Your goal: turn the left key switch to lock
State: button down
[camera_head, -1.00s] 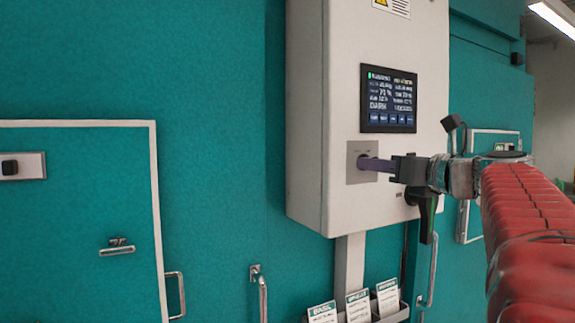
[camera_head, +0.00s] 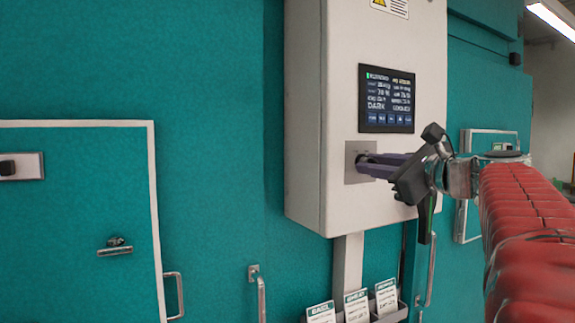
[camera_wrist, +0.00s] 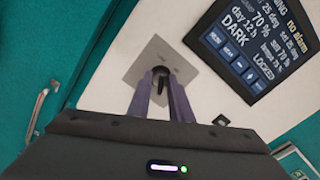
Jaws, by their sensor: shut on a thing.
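The key switch (camera_wrist: 161,73) is a small dark knob on a square grey plate (camera_wrist: 152,52) on the front of the white control cabinet. In the head view its plate (camera_head: 351,165) sits below the cabinet's screen, and the fingers mostly hide the knob. My gripper (camera_head: 366,164) reaches in from the right, its two purple-grey fingers rolled one above the other. In the wrist view my gripper (camera_wrist: 160,88) has its fingertips on either side of the knob, shut on it. The screen (camera_wrist: 255,45) reads DARK and LOCKED.
The white cabinet (camera_head: 305,120) stands out from a teal wall. A teal door with a handle (camera_head: 115,247) is at the left. Card holders (camera_head: 385,299) hang below the cabinet. A vertical rail handle (camera_head: 262,295) stands left of them.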

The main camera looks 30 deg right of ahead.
jog(key=shift+f, duration=0.2)
jog(key=c, duration=2)
grip_release()
jog(key=shift+c, duration=0.2)
jog(key=shift+o, duration=0.5)
jog(key=shift+r, duration=0.1)
jog(key=s, duration=1.3)
jog(key=shift+s+d, duration=0.2)
jog(key=shift+s, duration=0.2)
